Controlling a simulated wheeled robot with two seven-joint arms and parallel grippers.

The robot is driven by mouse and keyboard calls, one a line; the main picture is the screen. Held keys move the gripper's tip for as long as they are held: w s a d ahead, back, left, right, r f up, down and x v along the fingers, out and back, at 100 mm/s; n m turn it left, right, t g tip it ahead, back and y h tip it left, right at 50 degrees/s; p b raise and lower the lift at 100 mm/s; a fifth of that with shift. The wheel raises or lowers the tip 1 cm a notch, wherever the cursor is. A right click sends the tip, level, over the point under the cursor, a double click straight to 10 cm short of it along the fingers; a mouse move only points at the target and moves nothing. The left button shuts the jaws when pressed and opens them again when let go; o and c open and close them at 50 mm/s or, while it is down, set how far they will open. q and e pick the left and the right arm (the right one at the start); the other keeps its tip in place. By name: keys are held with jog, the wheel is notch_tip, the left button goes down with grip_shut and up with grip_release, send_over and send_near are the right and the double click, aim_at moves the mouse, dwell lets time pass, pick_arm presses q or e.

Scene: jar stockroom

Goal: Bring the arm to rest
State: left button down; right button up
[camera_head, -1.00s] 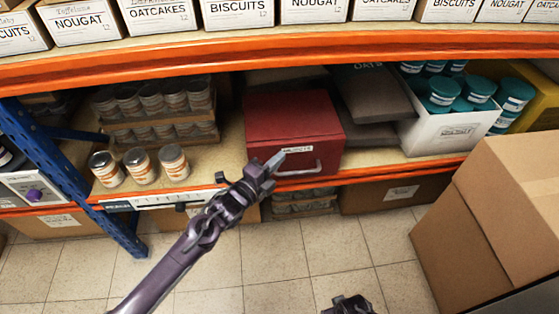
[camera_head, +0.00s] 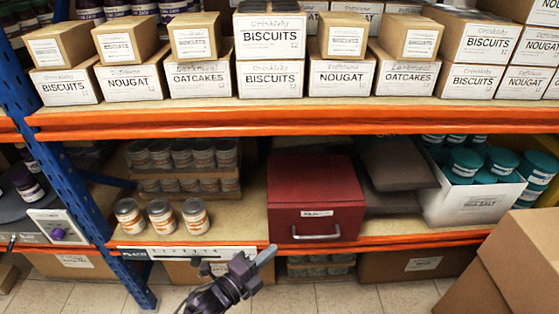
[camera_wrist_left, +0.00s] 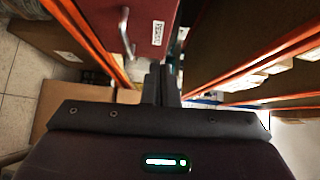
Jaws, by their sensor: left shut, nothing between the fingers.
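My left gripper (camera_head: 264,258) reaches in from the bottom of the head view. Its fingers are together and hold nothing. It is in front of the lower shelf's orange edge, below and left of the handle of a red box (camera_head: 315,190). The red box is closed, with a small white label and a metal handle on its front. In the left wrist view the fingers (camera_wrist_left: 162,82) are side by side, and the red box (camera_wrist_left: 145,20) shows just beyond them, apart from the fingertips. My right gripper is in neither view.
Three jars (camera_head: 161,217) stand at the lower shelf's front edge, left of the red box. A white crate of teal-lidded jars (camera_head: 472,203) is to the right. A blue upright (camera_head: 75,170) and cardboard boxes (camera_head: 515,265) flank the space. Labelled cartons fill the upper shelf.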

pick_arm(q)
jog(key=s+a+f+n+g+y, duration=0.2)
jog(key=s+a+f+n+y, duration=0.25)
jog(key=f, duration=0.45)
jog(key=s+a+f+n+g+y, duration=0.25)
jog(key=a+f+n, duration=0.25)
jog(key=f+n, duration=0.3)
jog(key=s+a+f+n+g+y, duration=0.25)
jog(key=s+a+f+n, duration=0.2)
jog(key=f, duration=0.65)
jog(key=s+a+f+n+g+y+p, duration=0.1)
jog(key=s+a+f+n+g, duration=0.2)
jog(key=s, duration=0.5)
jog(key=s+f+n+g+y, duration=0.1)
jog(key=s+f+n, duration=0.35)
jog(key=s, duration=0.25)
jog(key=s+a+r+m+g+p, duration=0.1)
jog(key=s+a+p, duration=0.2)
jog(key=s+p, duration=0.8)
jog(key=s, duration=0.2)
jog(key=shift+s+r, duration=0.25)
jog(key=shift+s, duration=0.15)
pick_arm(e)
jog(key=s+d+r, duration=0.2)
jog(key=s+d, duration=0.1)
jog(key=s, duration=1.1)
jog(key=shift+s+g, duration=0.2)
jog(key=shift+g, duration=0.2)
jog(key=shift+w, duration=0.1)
